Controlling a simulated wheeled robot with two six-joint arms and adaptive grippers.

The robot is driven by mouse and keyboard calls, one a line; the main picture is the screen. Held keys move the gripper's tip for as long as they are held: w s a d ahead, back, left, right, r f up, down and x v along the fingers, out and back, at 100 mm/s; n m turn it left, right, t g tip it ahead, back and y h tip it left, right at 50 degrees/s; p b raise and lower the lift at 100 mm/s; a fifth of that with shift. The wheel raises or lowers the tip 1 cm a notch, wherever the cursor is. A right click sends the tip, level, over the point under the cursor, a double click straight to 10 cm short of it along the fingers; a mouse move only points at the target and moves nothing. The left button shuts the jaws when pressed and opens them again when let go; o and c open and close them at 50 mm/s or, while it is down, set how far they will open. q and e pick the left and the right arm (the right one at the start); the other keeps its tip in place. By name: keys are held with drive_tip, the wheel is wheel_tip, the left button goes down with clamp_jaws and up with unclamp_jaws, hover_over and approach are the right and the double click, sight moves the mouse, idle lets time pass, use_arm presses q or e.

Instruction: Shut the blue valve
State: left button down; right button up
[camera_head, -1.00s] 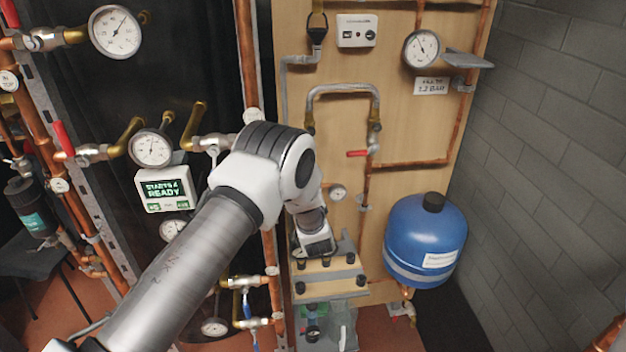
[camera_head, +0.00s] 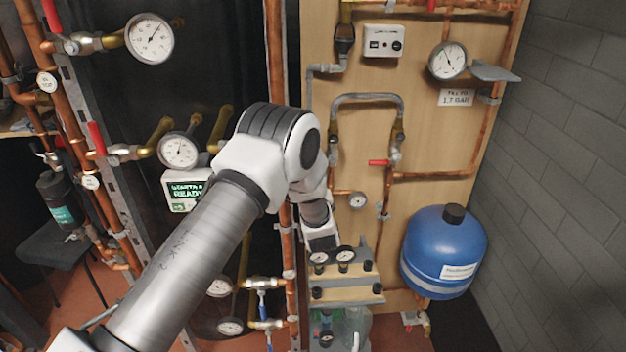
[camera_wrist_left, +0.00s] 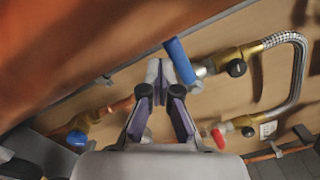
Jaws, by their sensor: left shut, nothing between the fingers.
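In the left wrist view a valve with a long blue lever (camera_wrist_left: 179,60) sits on a brass and grey pipe fitting. My left gripper (camera_wrist_left: 160,74) is shut and empty, its fingertips just left of the lever; I cannot tell whether they touch. A second blue handle (camera_wrist_left: 77,138) sits on a brass fitting at the lower left. There my left gripper's fingers are hidden beyond my wrist. My right gripper is not in view.
A red-handled valve (camera_wrist_left: 218,138) and a braided hose (camera_wrist_left: 298,75) lie right of my fingers. Copper pipe (camera_head: 277,90) runs upright behind my arm. A grey block wall (camera_head: 560,150) closes the right.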

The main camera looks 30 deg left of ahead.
use_arm(q)
drive_tip(key=shift+r, duration=0.2)
idle(0.4)
drive_tip(key=s+d+f+b, duration=0.4)
drive_tip(key=s+d, duration=0.2)
drive_tip(key=s, duration=0.3)
drive_tip(key=shift+f, duration=0.4)
